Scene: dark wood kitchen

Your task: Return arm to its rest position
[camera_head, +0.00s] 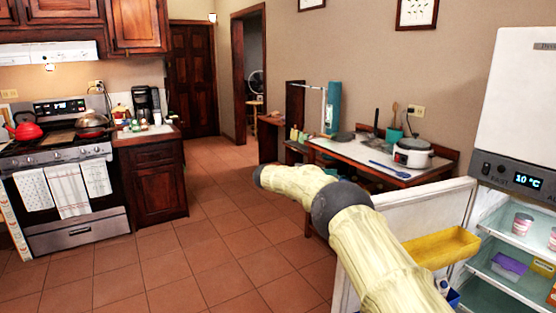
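My arm, in a pale yellow cover with dark joints, reaches from the lower right toward the middle of the head view. Its far visible end is near the middle of the picture, over the tiled floor. My gripper does not show, so I cannot see its fingers or whether it holds anything.
An open fridge (517,102) with a yellow door bin (441,248) stands at the right, close to my arm. A side table (352,155) with a white rice cooker (411,153) stands behind. A stove (66,209) is at the left. The middle tiled floor (205,235) is clear.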

